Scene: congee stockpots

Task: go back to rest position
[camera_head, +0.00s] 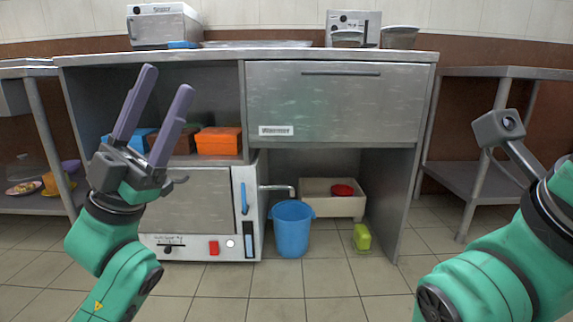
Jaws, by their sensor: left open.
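My left gripper (167,82) is raised at the left, its two purple fingers spread apart and pointing up. Nothing is between the fingers. It appears in front of the steel counter (150,58) and overlaps the open shelf in the picture; it holds nothing. My right arm comes in from the lower right. A grey bracket part of it shows, but its gripper fingers are not in the picture.
Under the counter are a steel cooker unit (200,200), a blue bucket (292,230), a beige bin (330,200) and a yellow-green item (362,237). An orange box (218,140) sits on the shelf. Side tables flank the counter; the tiled floor (330,280) in front is clear.

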